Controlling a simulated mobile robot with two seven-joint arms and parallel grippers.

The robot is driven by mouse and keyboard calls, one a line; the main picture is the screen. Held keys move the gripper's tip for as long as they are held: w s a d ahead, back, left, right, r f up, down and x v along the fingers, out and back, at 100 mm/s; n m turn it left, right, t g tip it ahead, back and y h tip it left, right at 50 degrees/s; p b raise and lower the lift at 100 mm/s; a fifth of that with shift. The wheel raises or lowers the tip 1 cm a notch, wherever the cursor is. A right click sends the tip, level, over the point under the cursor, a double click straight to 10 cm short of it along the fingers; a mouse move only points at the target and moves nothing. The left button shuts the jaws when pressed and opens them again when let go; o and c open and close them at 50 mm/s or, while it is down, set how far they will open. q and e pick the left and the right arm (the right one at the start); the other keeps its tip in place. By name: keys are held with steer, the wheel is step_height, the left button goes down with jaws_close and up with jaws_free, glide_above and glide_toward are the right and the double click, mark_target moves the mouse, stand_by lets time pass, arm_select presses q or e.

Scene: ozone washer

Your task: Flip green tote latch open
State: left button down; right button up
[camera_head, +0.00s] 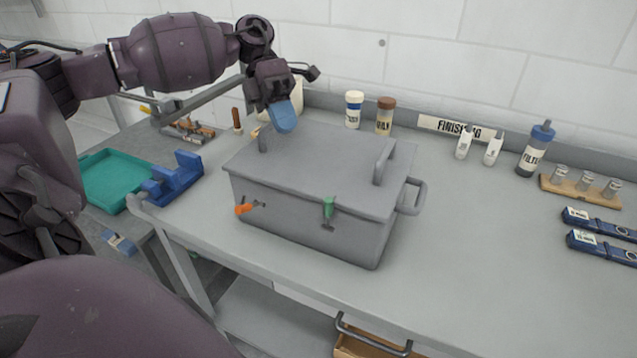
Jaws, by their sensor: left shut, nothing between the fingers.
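A grey lidded tote (300,220) stands on the grey bench with its lid down. On its front face are a green latch (328,208) at the right and an orange latch (243,208) at the left. The green latch stands upright against the front, just below the lid edge. My left gripper (284,118) is shut and empty, with blue fingertips, above the lid's back left part near a lid handle. It is apart from the green latch. My right gripper is not in view.
A lid handle (384,161) and a side handle (412,197) stick out at the tote's right. Bottles (354,109) stand behind it. A blue holder (176,178) and teal tray (118,178) lie left. The bench right of the tote is clear up to two blue tools (600,247).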

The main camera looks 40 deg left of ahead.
mark_target(318, 196)
arm_select(q)
steer(key=x, duration=0.9)
steer(key=shift+d, duration=0.1)
steer(key=d, duration=0.2)
steer(key=s+d, duration=0.1)
steer(key=shift+s+f+p, duration=0.15)
steer(key=shift+f+p, duration=0.1)
steer(key=shift+p, duration=0.15)
steer(key=shift+s+d, duration=0.2)
steer(key=shift+d, duration=0.4)
steer(key=shift+w+f, duration=0.1)
